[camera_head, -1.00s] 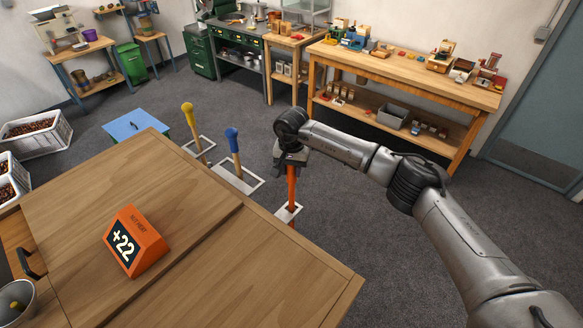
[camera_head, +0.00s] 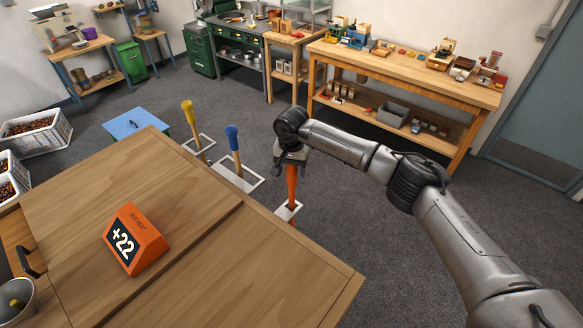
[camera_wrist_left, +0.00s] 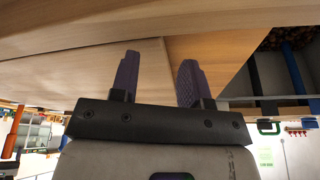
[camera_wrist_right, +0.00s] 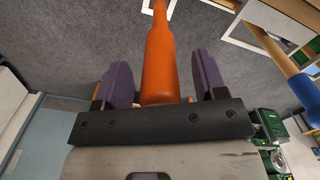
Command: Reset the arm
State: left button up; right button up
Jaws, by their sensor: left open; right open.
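My right gripper (camera_head: 291,160) is at the top of the orange handle (camera_head: 291,184), which stands upright in a white-framed slot beyond the table's edge. In the right wrist view the orange handle (camera_wrist_right: 160,55) lies between the spread purple fingers (camera_wrist_right: 164,80), with gaps on both sides. My left gripper (camera_wrist_left: 156,78) shows only in its wrist view. Its purple fingers are apart with nothing between them, and a wooden surface (camera_wrist_left: 90,55) is behind them.
A wooden table (camera_head: 200,235) carries an orange display block (camera_head: 137,240) reading +22. Blue (camera_head: 233,140) and yellow (camera_head: 188,112) handles stand in neighbouring slots. A metal bowl (camera_head: 18,300) is at lower left. A workbench (camera_head: 400,75) stands behind; grey floor lies between.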

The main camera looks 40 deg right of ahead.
pick_arm(q)
jog(key=shift+a+r+p, duration=0.15)
jog(key=shift+r+p, duration=1.4)
jog(key=shift+r, duration=0.05)
pick_arm(e)
jog(key=shift+r, duration=2.75)
pick_arm(q)
jog(key=shift+d+r+p, duration=0.2)
jog(key=shift+r+p, duration=1.1)
pick_arm(e)
jog(key=shift+r, duration=2.3)
pick_arm(q)
jog(key=shift+a, duration=0.1)
